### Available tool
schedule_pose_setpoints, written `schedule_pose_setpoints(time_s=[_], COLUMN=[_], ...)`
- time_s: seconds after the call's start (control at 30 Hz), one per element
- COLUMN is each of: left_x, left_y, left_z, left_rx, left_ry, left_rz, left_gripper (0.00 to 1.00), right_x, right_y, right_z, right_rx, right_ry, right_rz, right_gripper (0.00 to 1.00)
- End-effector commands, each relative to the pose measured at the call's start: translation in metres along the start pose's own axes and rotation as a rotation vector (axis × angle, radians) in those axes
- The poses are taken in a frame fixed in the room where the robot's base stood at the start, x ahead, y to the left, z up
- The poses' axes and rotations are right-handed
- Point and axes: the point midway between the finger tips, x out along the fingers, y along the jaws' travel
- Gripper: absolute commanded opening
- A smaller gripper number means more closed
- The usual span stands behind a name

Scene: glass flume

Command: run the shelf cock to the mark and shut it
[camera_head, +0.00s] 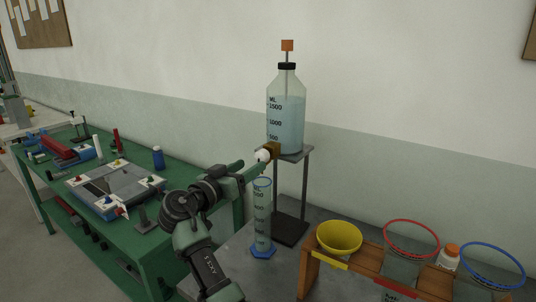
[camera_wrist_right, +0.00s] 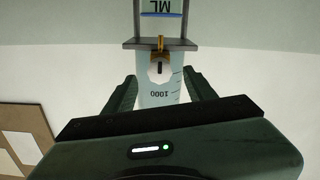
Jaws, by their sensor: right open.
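A clear bottle (camera_head: 285,115) of bluish water stands on a small raised shelf (camera_head: 296,153). Its brass cock (camera_head: 274,150) with a round white knob (camera_head: 263,155) is low on the bottle. In the wrist view, which is upside down, the knob (camera_wrist_right: 160,70) has a dark slot in line with the bottle's height. My right gripper (camera_wrist_right: 160,88) is open, its fingers on either side of the knob with gaps showing. A tall graduated cylinder (camera_head: 262,215) on a blue base stands below; its water level is unclear. My left gripper is not in view.
A wooden rack (camera_head: 370,262) holds a yellow bowl (camera_head: 339,237) and red-rimmed (camera_head: 411,237) and blue-rimmed (camera_head: 492,262) vessels at right. A green bench (camera_head: 110,230) with equipment is at left.

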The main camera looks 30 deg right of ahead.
Motion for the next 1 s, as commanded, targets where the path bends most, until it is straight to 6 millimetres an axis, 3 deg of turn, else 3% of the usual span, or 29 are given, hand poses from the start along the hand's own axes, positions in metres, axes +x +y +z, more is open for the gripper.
schedule_pose_setpoints(time_s=[0.2,0.33,0.5,0.77,0.8,1.0], left_x=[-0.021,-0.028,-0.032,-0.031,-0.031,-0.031], left_y=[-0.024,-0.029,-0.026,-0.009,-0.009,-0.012], left_z=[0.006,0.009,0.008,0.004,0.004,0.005], left_rx=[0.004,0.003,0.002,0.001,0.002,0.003], left_ry=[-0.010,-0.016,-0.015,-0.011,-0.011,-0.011], left_rz=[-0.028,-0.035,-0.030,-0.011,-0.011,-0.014], left_gripper=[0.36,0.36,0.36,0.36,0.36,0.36], right_x=[0.036,0.055,0.069,0.071,0.070,0.070], right_y=[0.002,0.002,0.001,0.001,0.001,0.001], right_z=[-0.005,-0.003,-0.001,0.000,0.000,0.000], right_rx=[-0.002,-0.003,-0.002,0.000,0.000,0.000], right_ry=[0.001,0.001,-0.001,-0.001,-0.001,-0.001], right_rz=[0.003,0.002,0.001,0.000,0.000,0.000], right_gripper=[0.56,0.56,0.56,0.56,0.53,0.00])
